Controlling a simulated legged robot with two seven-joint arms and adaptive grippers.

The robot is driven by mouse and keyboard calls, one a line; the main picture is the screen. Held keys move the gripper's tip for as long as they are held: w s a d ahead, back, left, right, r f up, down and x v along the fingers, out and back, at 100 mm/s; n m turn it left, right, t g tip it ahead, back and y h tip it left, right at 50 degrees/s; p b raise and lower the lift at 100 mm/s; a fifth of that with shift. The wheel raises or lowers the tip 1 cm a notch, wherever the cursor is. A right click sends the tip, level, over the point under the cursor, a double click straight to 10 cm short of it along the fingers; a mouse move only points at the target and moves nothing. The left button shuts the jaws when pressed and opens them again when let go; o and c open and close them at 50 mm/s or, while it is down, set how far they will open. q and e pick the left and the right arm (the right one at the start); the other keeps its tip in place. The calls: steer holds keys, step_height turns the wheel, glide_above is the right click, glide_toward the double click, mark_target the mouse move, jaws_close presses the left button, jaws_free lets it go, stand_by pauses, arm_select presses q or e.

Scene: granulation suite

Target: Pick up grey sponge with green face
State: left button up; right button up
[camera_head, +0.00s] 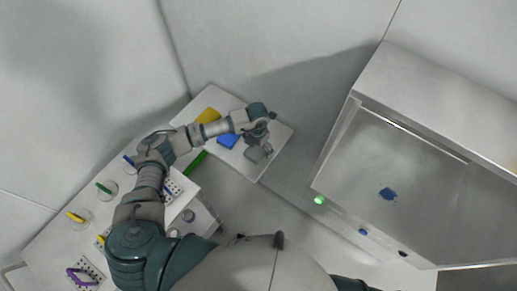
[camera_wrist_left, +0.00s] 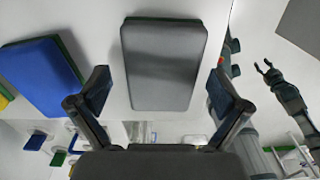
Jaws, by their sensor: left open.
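The grey sponge (camera_head: 254,154) lies on the white table (camera_head: 276,146) near its right end, partly covered by my left gripper (camera_head: 265,146). In the left wrist view the grey sponge (camera_wrist_left: 165,65) shows its broad grey side, with a thin dark green edge at the top. My left gripper (camera_wrist_left: 158,86) is open, its fingers apart on either side of the sponge's near end, with nothing held. My right gripper (camera_wrist_left: 265,68) shows small at the right of the left wrist view, with its fingers apart.
A blue sponge (camera_head: 228,141) with a green edge lies left of the grey one, and a yellow sponge (camera_head: 208,116) lies beyond it. A green item (camera_head: 195,161) lies near the table edge. Racks and coloured items stand at left; a large hood (camera_head: 440,100) stands at right.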

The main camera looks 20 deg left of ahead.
mark_target(257, 149)
arm_select(q)
steer(key=shift+a, duration=0.35)
steer(key=c, duration=0.8)
steer(key=shift+d, duration=0.15)
steer(key=shift+c, duration=0.7)
steer(key=shift+d, duration=0.55)
steer(key=shift+r, duration=0.2)
steer(key=shift+a+r, duration=0.1)
steer(key=shift+r, duration=0.15)
steer(key=r, duration=0.1)
steer(key=r+b, duration=0.1)
steer(key=shift+s+a+r, duration=0.25)
steer(key=shift+r, duration=0.05)
steer(key=s+d, duration=0.2)
steer(key=s, duration=0.1)
steer(key=s+d+b, duration=0.1)
steer(key=s, duration=0.1)
steer(key=shift+s+d+r, duration=0.15)
steer(key=shift+r, duration=0.05)
steer(key=s+d+r+b, duration=0.1)
steer(key=s+d, duration=0.3)
steer(key=s, duration=0.4)
steer(key=shift+d, duration=0.35)
arm_select(e)
steer(key=f, duration=0.1)
steer(key=a+f, duration=0.1)
steer(key=f, duration=0.1)
steer(key=shift+s+f, duration=0.2)
